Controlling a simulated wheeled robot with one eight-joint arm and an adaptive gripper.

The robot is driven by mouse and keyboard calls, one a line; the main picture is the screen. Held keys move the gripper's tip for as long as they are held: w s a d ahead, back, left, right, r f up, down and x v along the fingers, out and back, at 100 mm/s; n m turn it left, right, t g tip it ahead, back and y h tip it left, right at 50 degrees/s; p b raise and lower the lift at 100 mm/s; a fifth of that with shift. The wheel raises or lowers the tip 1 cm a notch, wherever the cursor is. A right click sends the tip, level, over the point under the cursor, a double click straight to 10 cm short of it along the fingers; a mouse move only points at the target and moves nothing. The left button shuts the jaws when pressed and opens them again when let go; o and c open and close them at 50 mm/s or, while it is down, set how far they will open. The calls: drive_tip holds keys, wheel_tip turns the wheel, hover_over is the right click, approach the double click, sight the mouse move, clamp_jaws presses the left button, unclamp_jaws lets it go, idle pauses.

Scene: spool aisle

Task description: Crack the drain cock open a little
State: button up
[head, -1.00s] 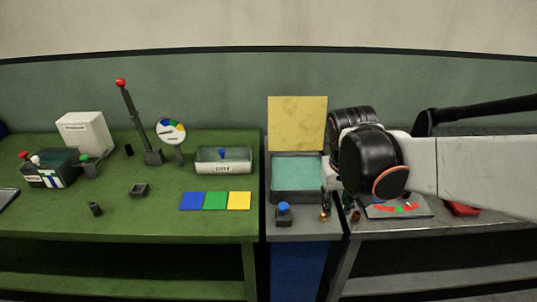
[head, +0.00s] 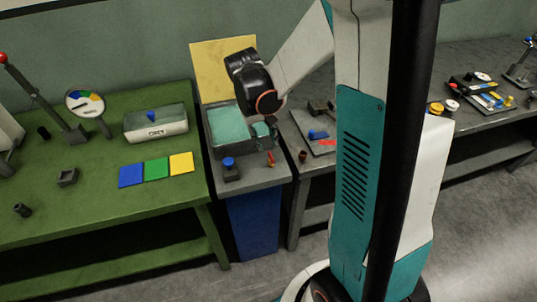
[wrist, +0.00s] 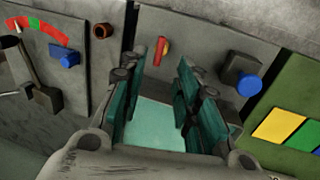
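My gripper (head: 263,131) hangs over the basin's right part, behind the lever. In the wrist view its two teal fingers (wrist: 161,72) are apart, with nothing between them. The lever lies ahead of the gap and is not touched. The basin's far side is partly hidden by my arm.
A blue knob on a dark block (head: 229,168) stands left of the lever. A dark red cylinder (head: 303,156) stands to its right, near a red-marked plate (head: 320,141). A green bench (head: 90,197) with coloured squares is at left.

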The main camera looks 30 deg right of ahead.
sight(271, 158)
drive_tip(key=f, duration=0.2)
drive_tip(key=d+f+b, duration=0.1)
drive_tip(key=f, duration=0.2)
drive_tip(key=f+b, duration=0.1)
drive_tip(key=f, duration=0.2)
drive_tip(key=shift+s+d, duration=0.25)
drive_tip(key=shift+r, duration=0.1)
clamp_jaws()
